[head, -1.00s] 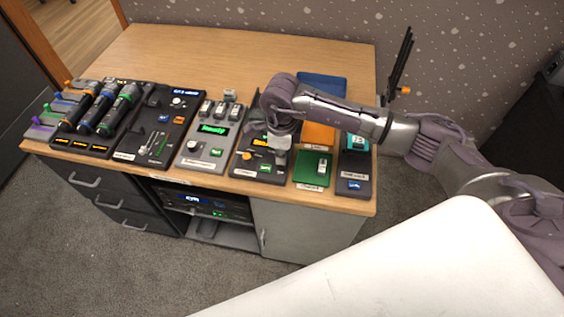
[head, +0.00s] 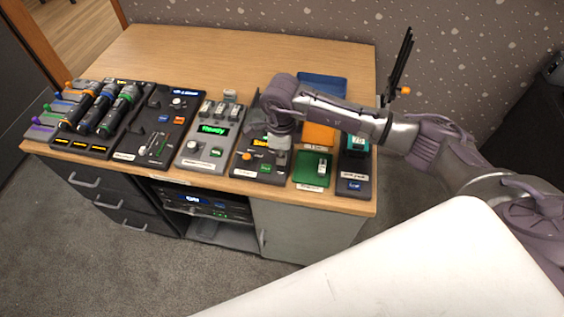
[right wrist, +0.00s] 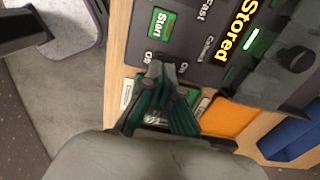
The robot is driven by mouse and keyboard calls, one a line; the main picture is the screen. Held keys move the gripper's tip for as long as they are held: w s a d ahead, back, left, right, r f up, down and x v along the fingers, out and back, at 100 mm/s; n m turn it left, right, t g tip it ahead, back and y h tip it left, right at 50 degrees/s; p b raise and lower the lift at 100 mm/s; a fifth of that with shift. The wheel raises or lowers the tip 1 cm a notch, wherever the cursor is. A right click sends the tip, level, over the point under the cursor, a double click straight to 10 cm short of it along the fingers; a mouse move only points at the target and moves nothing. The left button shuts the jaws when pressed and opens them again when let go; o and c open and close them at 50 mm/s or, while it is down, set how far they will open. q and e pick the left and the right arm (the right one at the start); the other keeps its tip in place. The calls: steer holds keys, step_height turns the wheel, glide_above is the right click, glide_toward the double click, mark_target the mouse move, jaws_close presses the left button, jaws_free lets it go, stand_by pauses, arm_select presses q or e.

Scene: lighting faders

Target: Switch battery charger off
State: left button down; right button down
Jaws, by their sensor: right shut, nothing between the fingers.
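A dark control unit (head: 243,168) with a yellow lit screen stands near the desk's front edge, partly hidden behind my right gripper. I cannot read its name label. In the right wrist view its panel (right wrist: 200,71) shows a screen reading "Stored" (right wrist: 238,32), a green "Start" button (right wrist: 162,24), a black knob (right wrist: 297,59) and "Off" and "On" marks. My right gripper (right wrist: 164,76) is shut and empty, its tips at the panel between these two marks. They cover the switch there, so its position is hidden. In the head view the right gripper (head: 279,142) points down over the unit.
Left of it stands a grey unit (head: 204,152) with a green "Ready" screen. A green panel (head: 313,170) and an orange panel (head: 319,136) lie close on the right. Further left are more dark units (head: 160,120). The back of the desk (head: 230,55) is clear.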

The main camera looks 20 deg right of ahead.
mark_target(281, 167)
steer(key=shift+f+b, duration=0.95)
steer(key=shift+f, duration=0.2)
stand_by(0.4)
steer(key=shift+r, duration=0.1)
steer(key=shift+r+p, duration=2.15)
steer(key=shift+r, duration=1.3)
